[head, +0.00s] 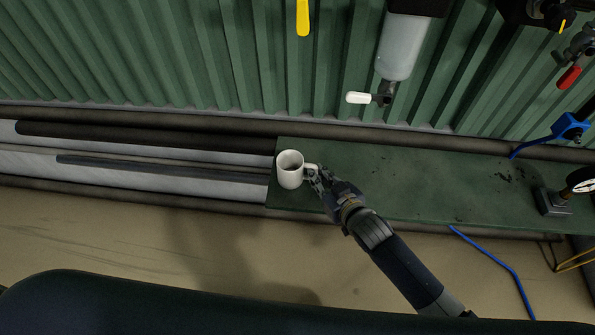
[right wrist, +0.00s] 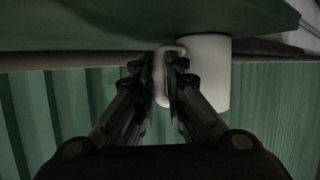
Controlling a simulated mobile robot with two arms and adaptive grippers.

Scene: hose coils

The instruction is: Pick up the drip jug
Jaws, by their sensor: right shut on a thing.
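The drip jug (head: 289,170) is a white mug-like jug at the left end of the green bench top. It looks upright in the head view, its handle facing right. My right gripper (head: 316,177) reaches in from the lower right and is shut on the jug's handle. In the right wrist view the two fingers (right wrist: 162,65) close around the handle, with the jug's white body (right wrist: 209,72) just to the right of them. I cannot tell whether the jug touches the bench. My left gripper is not in view.
The green bench top (head: 420,185) is mostly clear to the right of the jug. A pressure gauge (head: 578,181) on a block and a blue valve (head: 570,127) stand at the right end. A white-handled tap (head: 360,98) hangs above. Pipes (head: 140,135) run along the wall at left.

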